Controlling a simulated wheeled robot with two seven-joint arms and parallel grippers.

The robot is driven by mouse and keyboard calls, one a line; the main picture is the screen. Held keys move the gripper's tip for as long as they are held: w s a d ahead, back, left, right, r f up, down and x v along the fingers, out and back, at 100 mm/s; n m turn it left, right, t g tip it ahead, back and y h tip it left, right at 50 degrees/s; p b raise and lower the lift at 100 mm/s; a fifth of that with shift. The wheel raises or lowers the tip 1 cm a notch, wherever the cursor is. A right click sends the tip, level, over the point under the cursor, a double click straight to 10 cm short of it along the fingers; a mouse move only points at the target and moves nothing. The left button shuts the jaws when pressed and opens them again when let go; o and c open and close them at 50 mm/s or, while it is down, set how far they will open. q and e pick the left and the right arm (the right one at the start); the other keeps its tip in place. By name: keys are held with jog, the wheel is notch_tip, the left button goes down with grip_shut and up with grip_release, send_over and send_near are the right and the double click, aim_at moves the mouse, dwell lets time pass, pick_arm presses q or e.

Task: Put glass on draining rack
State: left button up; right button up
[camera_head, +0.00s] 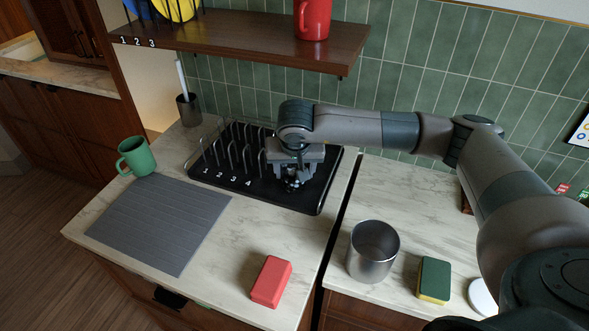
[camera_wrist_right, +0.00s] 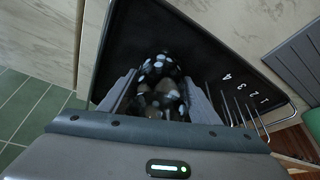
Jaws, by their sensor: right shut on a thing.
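The black draining rack (camera_head: 320,195) stands on the counter by the tiled wall, with upright wire dividers and slots numbered 1 to 4. My right gripper (camera_head: 292,173) is over its right, flat part. It points down and is shut on the glass (camera_head: 294,184), which looks dark with pale spots. In the right wrist view the glass (camera_wrist_right: 160,68) sits between both fingers, with the black rack tray (camera_wrist_right: 128,35) behind it. I cannot tell whether the glass touches the tray. My left gripper is not in view.
A green mug (camera_head: 136,157) and a grey mat (camera_head: 160,222) are left of the rack. A red block (camera_head: 270,281), a metal canister (camera_head: 373,250) and a green-yellow sponge (camera_head: 434,279) stand nearer. A wooden shelf (camera_head: 245,42) with a red mug (camera_head: 313,18) hangs above.

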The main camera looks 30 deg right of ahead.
jog(key=shift+f, duration=0.15)
jog(key=o, duration=1.2)
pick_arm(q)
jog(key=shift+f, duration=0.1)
pick_arm(e)
jog(key=shift+r, duration=0.5)
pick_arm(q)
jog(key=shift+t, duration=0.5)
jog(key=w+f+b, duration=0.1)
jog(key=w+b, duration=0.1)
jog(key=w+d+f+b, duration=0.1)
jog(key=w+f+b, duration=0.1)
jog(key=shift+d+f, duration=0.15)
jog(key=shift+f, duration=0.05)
pick_arm(e)
jog(key=v, duration=1.1)
jog(key=shift+s+r, duration=0.1)
jog(key=shift+r, duration=0.05)
